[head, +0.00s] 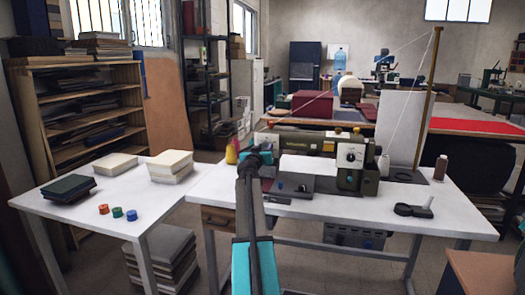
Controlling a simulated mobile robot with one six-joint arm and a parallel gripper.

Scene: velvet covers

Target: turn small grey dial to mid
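The sewing machine (300,142), olive-green and grey, stands on a white table (440,222). A white plate (350,150) on its right-hand head carries a small dark round knob, and a small blue knob (302,189) shows on its grey lower front. Which of these is the small grey dial, and where any dial points, is too small to tell. My arm reaches up from the bottom middle, and my gripper (264,150) appears at its far end, in front of the machine's left side. The gripper hides part of that side. Its fingers are too dark and small to tell open from shut.
A dark magnifier-like tool (413,209) and a brown thread spool (440,168) stand right of the machine. The left table holds book stacks (171,165), a dark book (68,188) and several small coloured spools (117,212). The white table's front right is mostly clear.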

